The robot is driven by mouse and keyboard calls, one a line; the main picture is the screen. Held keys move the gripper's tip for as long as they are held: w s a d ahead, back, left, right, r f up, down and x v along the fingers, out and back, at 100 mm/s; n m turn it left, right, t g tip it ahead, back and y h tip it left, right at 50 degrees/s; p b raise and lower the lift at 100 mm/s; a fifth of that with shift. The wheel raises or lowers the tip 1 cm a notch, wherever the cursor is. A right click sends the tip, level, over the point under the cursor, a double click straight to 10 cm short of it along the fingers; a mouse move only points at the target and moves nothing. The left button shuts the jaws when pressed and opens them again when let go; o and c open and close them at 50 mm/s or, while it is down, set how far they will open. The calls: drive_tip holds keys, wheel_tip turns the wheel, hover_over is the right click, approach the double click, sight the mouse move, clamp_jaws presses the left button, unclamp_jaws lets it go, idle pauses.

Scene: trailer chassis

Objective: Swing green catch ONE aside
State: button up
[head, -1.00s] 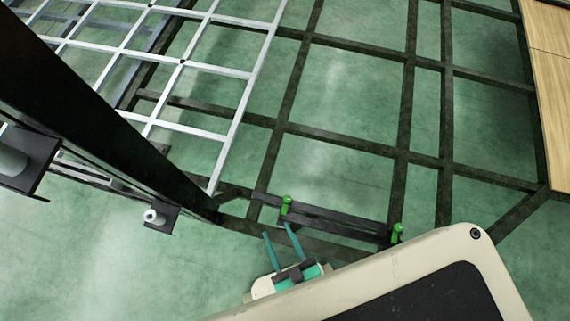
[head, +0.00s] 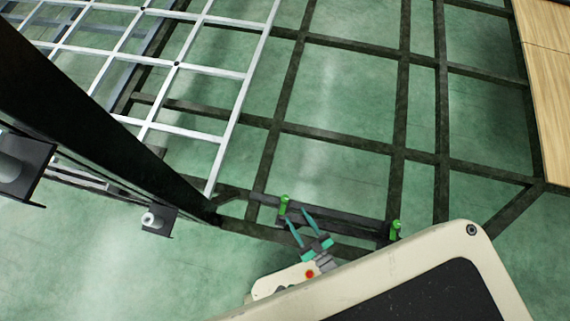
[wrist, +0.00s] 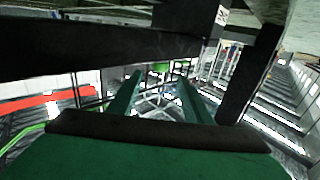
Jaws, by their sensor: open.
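Two small green catches stand on a dark crossbar of the chassis in the head view, a left one (head: 284,204) and a right one (head: 394,230). I cannot read which one is ONE. My gripper (head: 294,214) has two teal fingers, apart and empty. Its tips are close to the left catch, just below and right of it in the picture; contact cannot be told. In the wrist view a green piece (wrist: 161,67), likely that catch, shows beyond and between the open fingertips (wrist: 160,77). Its lower part is not clear.
A dark beam (wrist: 90,50) crosses the upper wrist view, and a dark post (wrist: 250,75) stands right of the fingers. A pale grid panel (head: 180,64) lies at upper left in the head view. Wooden boards (head: 545,90) lie at the right. Green floor shows between the frame bars.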

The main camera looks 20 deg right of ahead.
sight(287, 202)
drive_tip(key=w, duration=0.3)
drive_tip(key=w+a, duration=0.1)
drive_tip(key=w, duration=0.2)
drive_tip(key=w+a, duration=0.1)
drive_tip(key=w, duration=0.2)
drive_tip(key=shift+w, duration=0.25)
drive_tip(key=shift+c, duration=0.7)
drive_tip(key=c, duration=0.9)
